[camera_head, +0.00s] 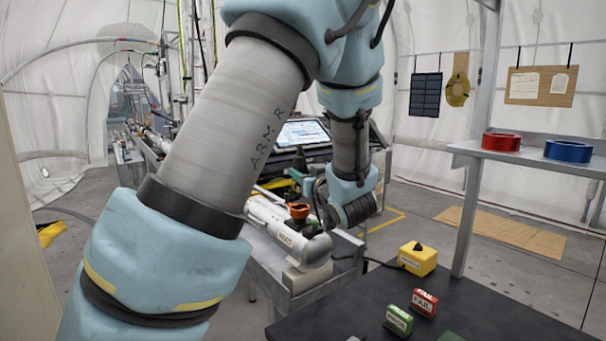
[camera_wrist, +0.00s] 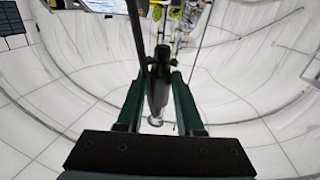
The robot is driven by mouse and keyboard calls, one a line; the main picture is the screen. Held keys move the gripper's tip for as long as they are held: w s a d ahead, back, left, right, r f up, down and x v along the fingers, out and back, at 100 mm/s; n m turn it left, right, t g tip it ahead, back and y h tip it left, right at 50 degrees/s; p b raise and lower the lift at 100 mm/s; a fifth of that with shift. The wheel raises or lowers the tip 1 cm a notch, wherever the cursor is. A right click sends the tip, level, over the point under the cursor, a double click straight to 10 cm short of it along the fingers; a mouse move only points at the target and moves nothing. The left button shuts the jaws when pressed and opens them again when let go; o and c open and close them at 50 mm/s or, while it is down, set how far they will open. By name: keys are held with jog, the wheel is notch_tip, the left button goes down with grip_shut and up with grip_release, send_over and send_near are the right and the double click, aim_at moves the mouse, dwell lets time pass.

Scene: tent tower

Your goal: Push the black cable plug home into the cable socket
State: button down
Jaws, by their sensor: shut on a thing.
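In the wrist view my gripper (camera_wrist: 157,80) has two dark green fingers closed on a dark, roughly cylindrical piece, which I take to be the black cable plug (camera_wrist: 158,92). The piece lies lengthwise between the fingers, with a pale ring at its near end. A dark strand passes up beside it. The far end of the plug runs into a dark, cluttered area, so I cannot tell whether it touches a socket. I cannot make out the cable socket in either view. In the head view my arm covers much of the work area and the fingers are not clear.
A white pipe (camera_head: 268,215) with an orange-red knob (camera_head: 299,211) lies on the metal bench beside my arm. A tilted screen (camera_head: 303,133) stands behind. A dark table (camera_head: 470,305) in front holds a yellow box (camera_head: 418,258), a red block (camera_head: 424,303) and a green block (camera_head: 398,321).

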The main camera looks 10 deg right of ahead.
jog(key=shift+f+b, duration=2.05)
jog(key=shift+f, duration=0.85)
jog(key=shift+f+b, duration=1)
jog(key=shift+f, duration=0.4)
jog(key=shift+c, duration=2.3)
grip_release()
jog(key=b+v, duration=0.2)
jog(key=v, duration=0.8)
jog(key=shift+s, duration=0.35)
jog(key=shift+d, duration=0.1)
